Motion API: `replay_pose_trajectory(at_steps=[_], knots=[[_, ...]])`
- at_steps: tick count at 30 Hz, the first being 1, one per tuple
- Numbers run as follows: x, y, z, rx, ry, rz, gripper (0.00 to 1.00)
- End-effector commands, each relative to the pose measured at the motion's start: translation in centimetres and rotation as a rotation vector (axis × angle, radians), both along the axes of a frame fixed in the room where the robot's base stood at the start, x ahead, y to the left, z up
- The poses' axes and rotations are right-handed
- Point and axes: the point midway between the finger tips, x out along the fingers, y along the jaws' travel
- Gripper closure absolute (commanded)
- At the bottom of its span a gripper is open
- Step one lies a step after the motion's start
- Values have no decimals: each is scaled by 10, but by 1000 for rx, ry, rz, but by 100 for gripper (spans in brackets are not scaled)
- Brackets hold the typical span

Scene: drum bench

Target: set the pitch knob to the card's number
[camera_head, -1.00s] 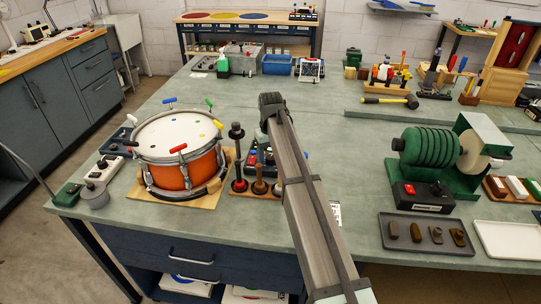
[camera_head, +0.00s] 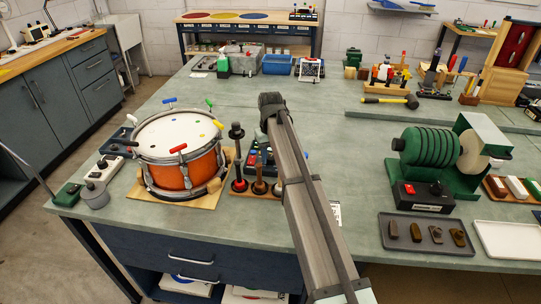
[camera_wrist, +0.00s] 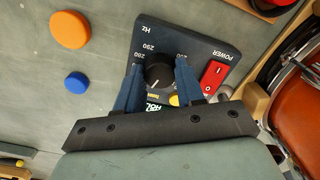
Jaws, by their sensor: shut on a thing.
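The pitch knob (camera_wrist: 159,77) is a round black knob with a pale pointer mark, on a dark control box (camera_wrist: 205,42) in the wrist view. Printed numbers and "Hz" stand around it; one label on the right is partly covered by a finger. My gripper (camera_wrist: 159,74) is shut on the knob, one blue finger on each side. A red power switch (camera_wrist: 213,76) sits to the right on the same box. In the head view my arm hides my gripper and the knob. A small white card-like piece (camera_head: 336,212) shows beside my arm, its print unreadable.
An orange drum (camera_head: 172,174) on a wooden base stands at the left; its side shows near my gripper (camera_wrist: 303,108). Orange (camera_wrist: 70,29) and blue (camera_wrist: 77,85) round pieces lie left of the box. A green drum machine (camera_head: 430,147) stands at the right.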

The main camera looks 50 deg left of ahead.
Motion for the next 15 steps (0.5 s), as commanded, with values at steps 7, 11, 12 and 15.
replay_pose_trajectory(at_steps=[7, 11, 12, 15], knots=[[0, 0, 0, 0, 0, -145, 93], [0, 0, 0, 0, 0, -260, 93], [0, 0, 0, 0, 0, -298, 93], [0, 0, 0, 0, 0, -394, 93]])
